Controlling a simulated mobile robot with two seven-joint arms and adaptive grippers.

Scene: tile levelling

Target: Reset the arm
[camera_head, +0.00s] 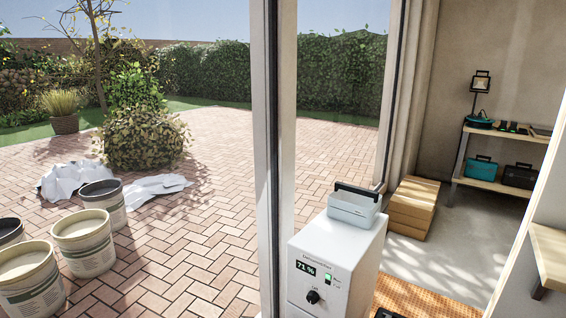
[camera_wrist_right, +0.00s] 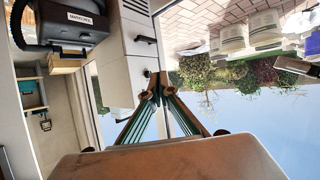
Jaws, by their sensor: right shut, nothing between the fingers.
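My right gripper (camera_wrist_right: 158,88) shows in the right wrist view, its two fingers with teal edges meeting at the tips. It is shut and empty, with nothing between the fingertips. That view is upside down, with the sky at the bottom. The fingertips appear in front of a white cabinet (camera_wrist_right: 126,50); I cannot tell how far apart they are. Neither gripper shows in the head view, and my left gripper is in no view.
A white dehumidifier (camera_head: 335,262) reading 71 % stands by the door frame (camera_head: 268,150), with a light box (camera_head: 354,207) on top. Buckets (camera_head: 84,243) stand on the paving at left. Cardboard boxes (camera_head: 412,208) and a shelf (camera_head: 495,184) are inside. A black machine (camera_wrist_right: 75,18) shows in the wrist view.

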